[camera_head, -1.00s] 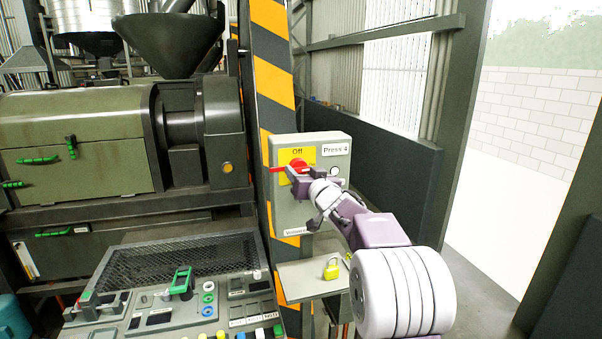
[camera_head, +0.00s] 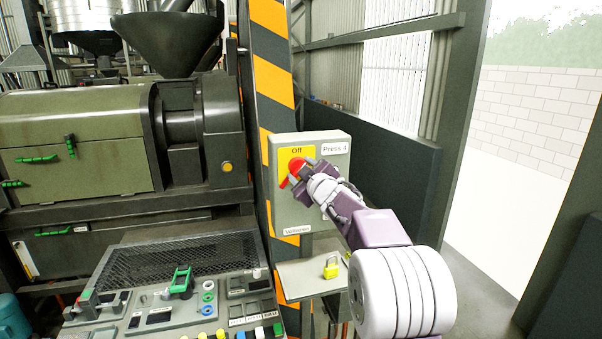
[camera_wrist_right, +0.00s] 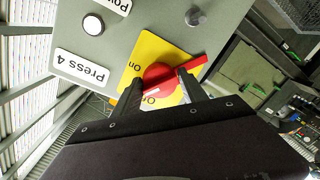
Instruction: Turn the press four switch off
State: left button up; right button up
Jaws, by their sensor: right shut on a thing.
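The press four switch is a red rotary handle (camera_head: 296,164) on a yellow plate (camera_head: 308,152) marked "Off" at the top. It sits on a grey box (camera_head: 281,211) labelled "Press 4" on the striped post. The handle's long end slants down and left. My right gripper (camera_head: 302,172) is shut on the handle and hides part of the plate. In the right wrist view the red handle (camera_wrist_right: 160,78) lies between the two dark fingers (camera_wrist_right: 161,88), its long end sticking out past one finger. My left gripper is not in view.
A control panel (camera_head: 150,315) with buttons is at the lower left, beneath the green press (camera_head: 75,125). The wrist view shows a white button (camera_wrist_right: 93,24) on the box.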

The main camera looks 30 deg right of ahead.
jog(key=n+b, duration=0.1)
jog(key=n, duration=0.3)
jog(key=shift+r, duration=0.2)
jog(key=shift+r+n+h+b, duration=0.15)
jog(key=shift+n+h+b, duration=0.2)
jog(key=shift+n, duration=0.95)
jog(key=shift+r, duration=0.1)
jog(key=o, duration=1.3)
jog(key=shift+s+f, duration=0.1)
jog(key=shift+f, duration=0.1)
jog(key=v, duration=0.9)
